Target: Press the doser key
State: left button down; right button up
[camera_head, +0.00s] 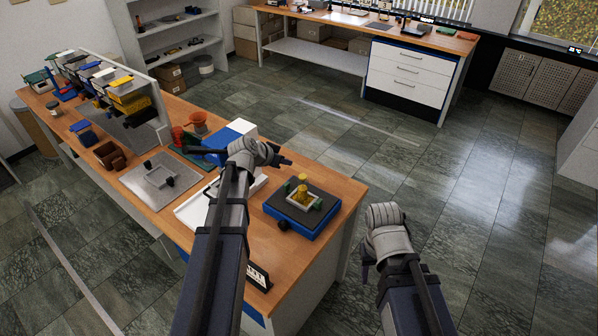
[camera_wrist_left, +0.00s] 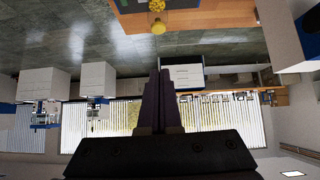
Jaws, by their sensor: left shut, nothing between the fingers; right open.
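A blue-based device (camera_head: 301,209) with a dark top sits near the table's right end. It carries a pale frame, green posts and a yellow cylinder (camera_head: 302,192). I cannot tell for certain whether it is the doser, and no key is clearly readable. A yellow piece (camera_wrist_left: 158,26) shows at the top of the left wrist view. My left gripper (camera_head: 287,161) is shut and empty, above the table and behind the device in the picture. Its fingers (camera_wrist_left: 159,74) are together in the wrist view. My right gripper (camera_head: 367,260) is open beyond the table's right edge, mostly hidden by its wrist.
A white tray (camera_head: 192,213) lies left of the device, partly behind my left arm. A grey plate (camera_head: 143,186), a brown holder (camera_head: 109,155) and a blue and white box (camera_head: 224,140) stand further left. A rack of bins (camera_head: 130,92) is at the far end. Floor right is clear.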

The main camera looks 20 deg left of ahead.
pick_arm(q)
jog(key=b, duration=0.8)
send_over(304, 175)
jog(key=s+a, duration=0.1)
jog(key=s, duration=0.1)
notch_tip(304, 175, down, 8)
jog(key=shift+s+f, duration=0.1)
jog(key=shift+s, duration=0.05)
jog(key=shift+s+f+b, duration=0.15)
jog(key=shift+f+b, duration=0.75)
jog(key=shift+b, duration=0.05)
jog(key=shift+f+b, duration=0.4)
jog(key=shift+f, duration=0.05)
